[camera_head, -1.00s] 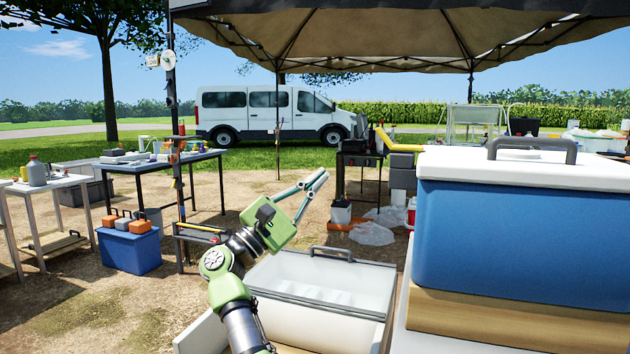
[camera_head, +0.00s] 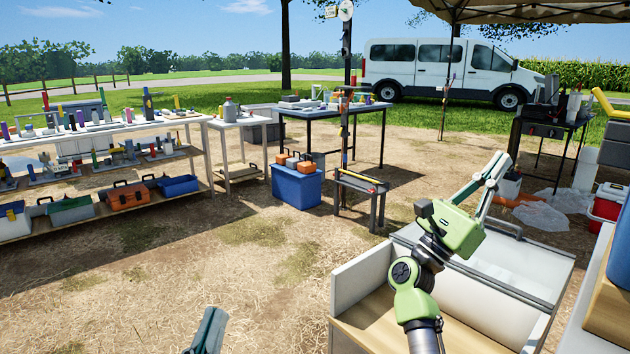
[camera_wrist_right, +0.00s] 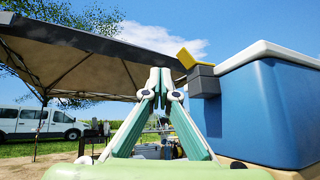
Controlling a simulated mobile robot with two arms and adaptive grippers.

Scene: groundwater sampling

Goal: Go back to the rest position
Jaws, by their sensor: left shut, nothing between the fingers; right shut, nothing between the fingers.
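My left gripper (camera_head: 212,320) shows only as a dark teal tip at the bottom edge, over bare straw ground. It is shut, and the rest of it is out of frame.
A shelf table (camera_head: 100,135) with several bottles and toolboxes is at left. Open ground lies between.

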